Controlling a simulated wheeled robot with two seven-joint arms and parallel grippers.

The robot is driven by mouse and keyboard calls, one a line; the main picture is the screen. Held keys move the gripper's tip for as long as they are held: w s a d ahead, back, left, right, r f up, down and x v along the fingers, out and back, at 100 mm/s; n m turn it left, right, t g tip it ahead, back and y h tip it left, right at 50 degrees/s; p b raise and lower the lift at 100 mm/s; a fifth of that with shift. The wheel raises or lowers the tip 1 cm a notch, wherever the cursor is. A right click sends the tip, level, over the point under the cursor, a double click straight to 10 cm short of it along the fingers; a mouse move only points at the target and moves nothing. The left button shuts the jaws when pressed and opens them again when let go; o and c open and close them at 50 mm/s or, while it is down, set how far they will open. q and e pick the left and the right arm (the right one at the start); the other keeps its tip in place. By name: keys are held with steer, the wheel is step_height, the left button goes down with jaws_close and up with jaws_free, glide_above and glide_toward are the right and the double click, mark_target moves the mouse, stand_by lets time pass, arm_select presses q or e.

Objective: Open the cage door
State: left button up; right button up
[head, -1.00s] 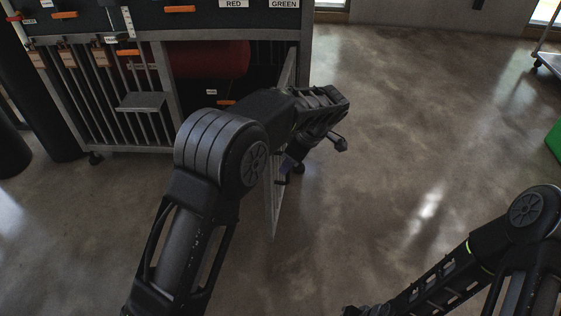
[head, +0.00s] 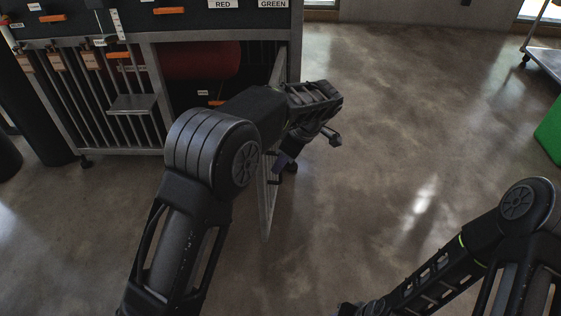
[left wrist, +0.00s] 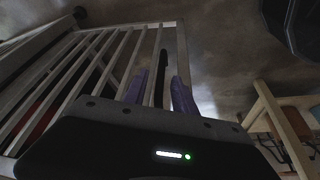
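The cage door (head: 269,198) is a pale barred panel standing swung out from the cage front at the right end of the opening. My left arm covers much of it in the head view. My left gripper (head: 284,162) is beside the door's outer part, partly hidden by its own wrist. In the left wrist view, the door's bars (left wrist: 92,72) run close in front of my left gripper (left wrist: 160,90). Its two purple fingers are apart, with a dark upright bar between them; contact is not clear. My right gripper (head: 362,309) is at the bottom edge, mostly cut off.
The cage (head: 147,103) has barred sides, a red cylinder (head: 200,60) inside its opening and labels above. A grey trolley (head: 546,62) and a green object (head: 552,125) stand at the right. The floor between is clear.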

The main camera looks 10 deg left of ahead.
arm_select(q)
steer(key=p+v, duration=0.1)
steer(key=v, duration=0.5)
steer(key=shift+r+p, duration=0.2)
steer(key=shift+p, duration=0.2)
